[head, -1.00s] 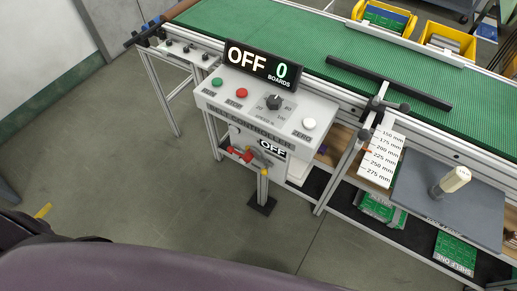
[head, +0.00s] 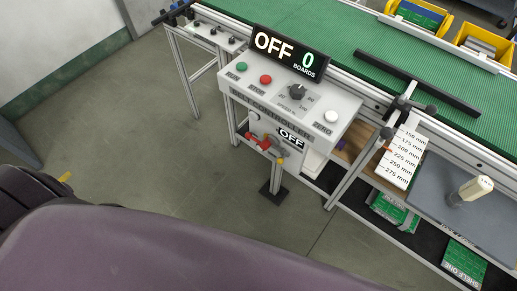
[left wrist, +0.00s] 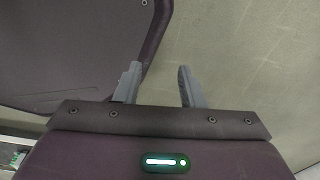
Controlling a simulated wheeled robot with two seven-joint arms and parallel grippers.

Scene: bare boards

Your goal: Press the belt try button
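The belt controller (head: 345,110) is a pale box on the front of the belt frame in the head view. Its top has a green button (head: 242,67) labelled RUN, a red button (head: 265,79) labelled STOP, a black dial (head: 297,92) and a white button (head: 331,116) labelled ZERO. No label reading "try" is legible. The display (head: 290,52) shows OFF and 0 boards. My left gripper (left wrist: 159,68) is open and empty in the left wrist view, above bare floor and beside my purple body. It is not visible in the head view; my right gripper is in neither view.
Below the controller are a red-handled fitting (head: 262,142) with an OFF sign and a post. The green belt (head: 350,40) runs behind, with a black bar (head: 420,82) across it. A grey shelf with a pale-handled tool (head: 472,190) stands right. Floor in front is clear.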

